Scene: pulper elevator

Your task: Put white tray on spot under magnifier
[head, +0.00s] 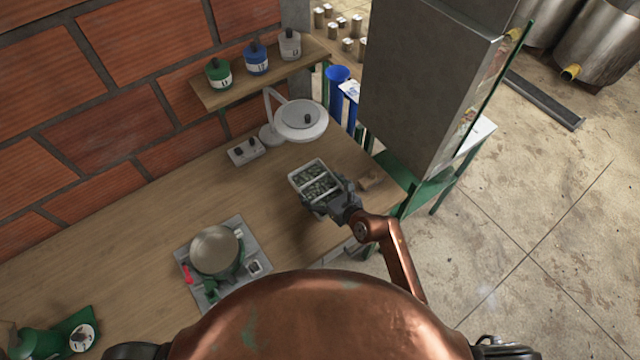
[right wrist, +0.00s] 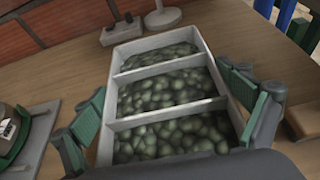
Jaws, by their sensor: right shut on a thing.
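The white tray (head: 294,180) has three compartments filled with grey-green beans or pebbles. It also shows large in the right wrist view (right wrist: 106,150). My right gripper (head: 322,200) is shut on the tray, with green-padded fingers on its left and right sides in the right wrist view (right wrist: 170,125). The tray is over the right part of the wooden table; whether it touches the table I cannot tell. The magnifier (head: 300,120), a white round lamp head on an arm, stands behind the tray near the wall. The spot under it is hidden by its head. My left gripper is not in view.
A white switch box (head: 245,151) stands left of the magnifier. A scale with a round metal pan (head: 214,250) sits on the left. A small wooden block (head: 371,180) lies right of the tray. A grey cabinet (head: 425,85) rises at the right. The table (head: 150,230) is clear between.

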